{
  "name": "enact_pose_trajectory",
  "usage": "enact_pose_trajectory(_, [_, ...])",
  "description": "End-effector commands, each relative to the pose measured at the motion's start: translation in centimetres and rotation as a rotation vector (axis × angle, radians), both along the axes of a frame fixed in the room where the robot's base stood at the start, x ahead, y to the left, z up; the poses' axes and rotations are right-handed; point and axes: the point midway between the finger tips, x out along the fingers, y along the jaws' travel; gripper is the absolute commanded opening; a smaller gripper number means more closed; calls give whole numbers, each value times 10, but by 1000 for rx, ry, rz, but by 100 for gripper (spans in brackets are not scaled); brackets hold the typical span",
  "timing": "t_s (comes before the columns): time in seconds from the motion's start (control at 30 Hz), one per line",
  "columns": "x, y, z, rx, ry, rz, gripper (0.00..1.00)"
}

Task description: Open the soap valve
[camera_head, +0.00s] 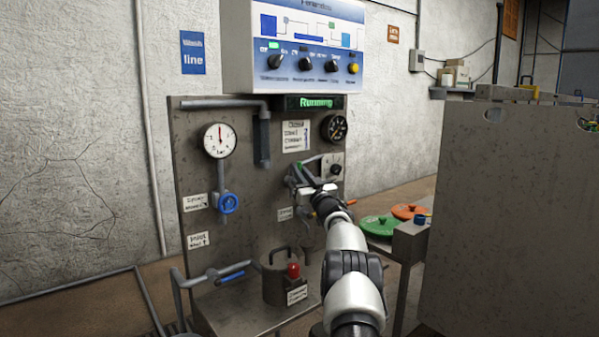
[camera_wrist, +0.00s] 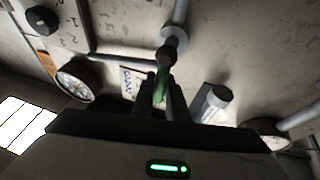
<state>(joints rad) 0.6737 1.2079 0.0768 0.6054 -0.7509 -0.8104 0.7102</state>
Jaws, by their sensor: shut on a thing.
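The soap valve appears to be the one with the green lever (camera_head: 312,158) on the front of the grey metal panel (camera_head: 255,225). My gripper (camera_head: 298,174) is at this valve and hides most of its body in the head view. In the wrist view, the green lever (camera_wrist: 161,88) stands between the two fingers of my gripper (camera_wrist: 161,95), which are shut on it. The lever's top end meets a pipe fitting (camera_wrist: 170,45). How far the lever is turned I cannot tell.
A black gauge (camera_head: 334,128) sits above right of my gripper. A pot (camera_head: 278,278) with a red knob stands below. A large grey panel (camera_head: 515,220) blocks the right.

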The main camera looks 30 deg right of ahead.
Motion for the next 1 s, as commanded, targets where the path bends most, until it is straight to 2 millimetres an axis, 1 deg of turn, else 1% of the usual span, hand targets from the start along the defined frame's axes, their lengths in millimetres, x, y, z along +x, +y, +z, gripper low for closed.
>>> enact_pose_trajectory(0.37, [0,1,0,-12,-1,0,0])
enact_pose_trajectory(0.4, [0,1,0,-12,-1,0,18])
enact_pose_trajectory(0.47, [0,1,0,-11,-1,1,28])
enact_pose_trajectory(0.5, [0,1,0,-10,-1,1,32])
enact_pose_trajectory(0.83, [-1,1,0,-7,0,0,32])
enact_pose_trajectory(1.0, [-10,0,-4,-5,1,1,32])
